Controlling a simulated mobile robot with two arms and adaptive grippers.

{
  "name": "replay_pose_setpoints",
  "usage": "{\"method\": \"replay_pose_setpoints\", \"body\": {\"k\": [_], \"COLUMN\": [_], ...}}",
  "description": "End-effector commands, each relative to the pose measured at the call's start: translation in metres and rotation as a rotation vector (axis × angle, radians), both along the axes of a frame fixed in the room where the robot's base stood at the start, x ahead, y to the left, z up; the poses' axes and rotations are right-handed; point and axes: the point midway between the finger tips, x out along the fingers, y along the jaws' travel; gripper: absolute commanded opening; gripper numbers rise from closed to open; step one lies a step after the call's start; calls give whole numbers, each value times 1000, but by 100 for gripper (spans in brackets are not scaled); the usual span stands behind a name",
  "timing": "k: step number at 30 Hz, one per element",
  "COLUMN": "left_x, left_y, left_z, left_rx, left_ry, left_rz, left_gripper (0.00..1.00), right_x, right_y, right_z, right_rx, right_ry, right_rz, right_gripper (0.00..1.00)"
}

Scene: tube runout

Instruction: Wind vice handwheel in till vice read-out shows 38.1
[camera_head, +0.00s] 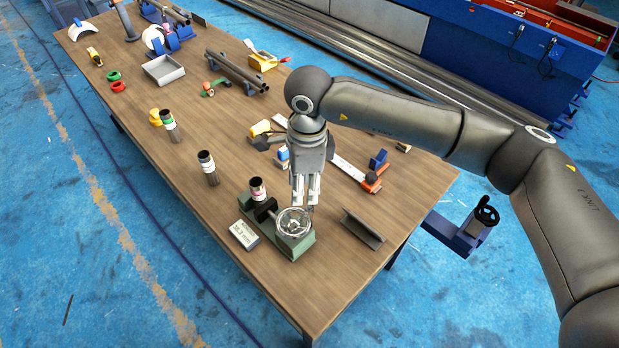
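The vice (299,246) is a green block near the table's front right edge. Its pale spoked handwheel (292,222) faces up toward me. A dark tube with a pink band (257,188) stands upright at the vice's dark jaw. The small grey vice read-out (244,235) lies left of the vice; its digits are too small to read surely. My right gripper (305,200) points down at the handwheel's far side, its fingertips close to the rim. I cannot tell whether they touch or grip it. My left gripper is out of view.
A metal angle piece (362,229) lies right of the vice. A grey tray (163,70) sits farther back. The table's front left is clear.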

Motion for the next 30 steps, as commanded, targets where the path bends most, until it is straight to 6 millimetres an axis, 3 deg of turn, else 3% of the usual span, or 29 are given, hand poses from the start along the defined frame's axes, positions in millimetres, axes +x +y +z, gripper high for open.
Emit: {"method": "replay_pose_setpoints", "body": {"k": [3,8,30], "left_x": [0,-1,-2], "left_y": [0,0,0], "left_z": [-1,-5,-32], "left_rx": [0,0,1], "left_ry": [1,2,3], "left_rz": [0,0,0], "left_gripper": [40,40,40], "right_x": [8,8,7], "right_y": [-13,-14,-13], "right_z": [1,-10,-94], "right_rx": [-55,-61,-58], "right_ry": [-24,-24,-22], "right_rz": [-2,-2,-2], "right_gripper": [36,36,36]}}
